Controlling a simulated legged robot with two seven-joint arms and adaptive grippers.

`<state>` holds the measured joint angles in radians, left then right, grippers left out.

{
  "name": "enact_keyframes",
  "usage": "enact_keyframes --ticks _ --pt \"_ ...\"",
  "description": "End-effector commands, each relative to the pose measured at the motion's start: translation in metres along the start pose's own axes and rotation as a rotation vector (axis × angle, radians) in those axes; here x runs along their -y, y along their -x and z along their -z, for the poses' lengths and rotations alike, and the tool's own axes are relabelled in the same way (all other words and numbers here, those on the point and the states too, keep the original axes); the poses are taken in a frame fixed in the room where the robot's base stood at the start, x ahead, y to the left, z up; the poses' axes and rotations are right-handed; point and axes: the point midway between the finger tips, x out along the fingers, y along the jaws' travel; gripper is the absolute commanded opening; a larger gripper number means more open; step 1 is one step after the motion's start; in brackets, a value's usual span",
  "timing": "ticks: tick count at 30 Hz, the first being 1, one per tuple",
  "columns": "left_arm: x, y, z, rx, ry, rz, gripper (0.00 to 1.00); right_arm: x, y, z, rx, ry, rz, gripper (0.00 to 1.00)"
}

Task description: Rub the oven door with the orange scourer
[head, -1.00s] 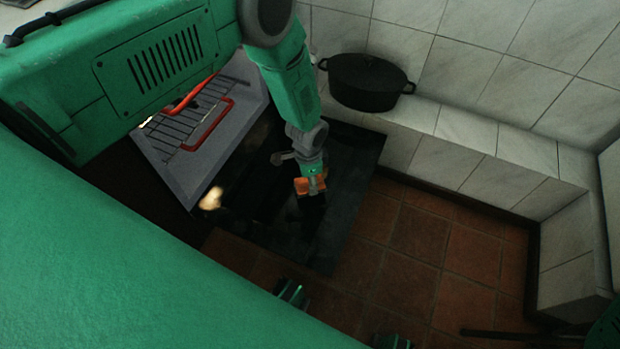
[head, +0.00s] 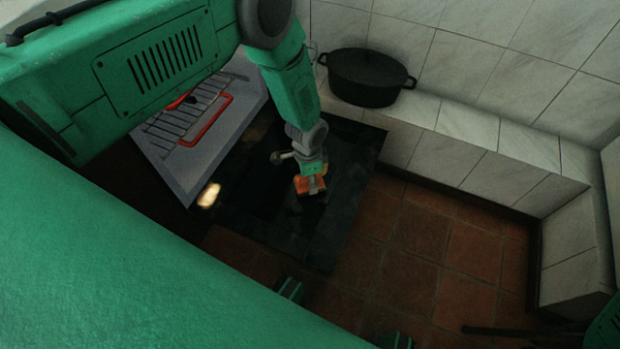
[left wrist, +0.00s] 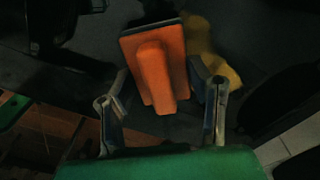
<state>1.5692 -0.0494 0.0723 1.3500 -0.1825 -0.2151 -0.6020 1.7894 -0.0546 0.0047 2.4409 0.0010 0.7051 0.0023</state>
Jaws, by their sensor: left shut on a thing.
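My left gripper (head: 314,184) is shut on the orange scourer (head: 303,187), over the dark, glossy oven door (head: 352,160), which lies open. I cannot tell whether the scourer touches the door. In the left wrist view, the orange scourer (left wrist: 158,70) has a raised grip and sits between the two fingers of my left gripper (left wrist: 170,95). Its far end has a dark edge. I cannot make out my right gripper in either view.
A black lidded pot (head: 368,78) stands on a white tiled ledge (head: 470,128) behind the door. A wire rack (head: 190,118) with a red-edged piece is at the left. A yellow patch (left wrist: 212,55) shows beside the scourer.

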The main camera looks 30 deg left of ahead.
Motion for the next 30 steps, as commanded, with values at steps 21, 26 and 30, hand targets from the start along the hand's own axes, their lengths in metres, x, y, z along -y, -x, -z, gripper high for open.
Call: enact_keyframes --ticks 21,26,30 --pt "0.000 -0.015 0.000 0.000 0.000 0.000 0.23 0.000 -0.012 -0.001 0.000 0.000 0.000 0.00" --pt "0.002 -0.015 0.002 -0.001 0.000 0.001 0.23 0.000 -0.013 -0.001 0.000 0.000 0.000 0.00" --pt "0.011 -0.015 0.009 -0.002 0.001 0.001 0.23 0.000 -0.015 -0.001 0.000 0.000 0.000 0.00"
